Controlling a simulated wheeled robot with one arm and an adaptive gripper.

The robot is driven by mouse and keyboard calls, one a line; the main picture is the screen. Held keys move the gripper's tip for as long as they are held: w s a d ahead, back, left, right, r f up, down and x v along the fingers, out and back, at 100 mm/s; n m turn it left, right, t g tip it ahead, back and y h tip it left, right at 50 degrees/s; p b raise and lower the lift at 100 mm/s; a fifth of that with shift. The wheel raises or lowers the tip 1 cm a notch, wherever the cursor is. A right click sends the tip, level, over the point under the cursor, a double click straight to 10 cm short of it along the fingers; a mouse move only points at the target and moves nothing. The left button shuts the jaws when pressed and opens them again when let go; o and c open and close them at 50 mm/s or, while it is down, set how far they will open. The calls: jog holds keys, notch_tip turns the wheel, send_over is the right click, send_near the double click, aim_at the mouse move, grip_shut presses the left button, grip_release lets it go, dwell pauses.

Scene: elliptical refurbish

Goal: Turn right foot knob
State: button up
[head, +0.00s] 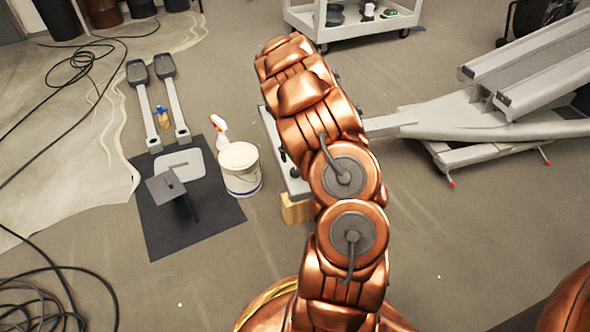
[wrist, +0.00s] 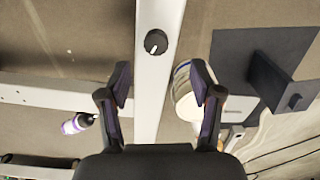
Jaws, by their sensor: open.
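A round black knob (wrist: 156,42) with a white pointer mark sits on a white beam (wrist: 152,95) in the wrist view. I take it for the foot knob. My gripper (wrist: 161,82) is open and empty, its two fingers spread to either side of the beam. The knob lies ahead of the fingertips, near the top of the picture, and is not between them. In the head view my copper arm covers much of the white beam (head: 296,186), and my gripper is hidden. A small dark part shows at the beam's left edge there.
A white bucket (head: 240,168) stands left of the beam, close to a finger in the wrist view. A wooden block (head: 296,210) is under the beam. A dark mat (head: 205,225) holds loose parts. The machine's pale frame (head: 480,130) lies right.

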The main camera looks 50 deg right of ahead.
aim_at(295, 170)
jog(key=shift+w+d+f, duration=0.15)
jog(key=shift+d+f, duration=0.2)
jog(key=shift+f, duration=0.05)
jog(key=shift+w+d+f, duration=0.1)
jog(key=shift+d+f, duration=0.05)
jog(key=shift+f, duration=0.3)
notch_tip(295, 170, down, 8)
jog(key=b, duration=0.3)
jog(key=shift+r, duration=0.25)
jog(key=c, duration=1.1)
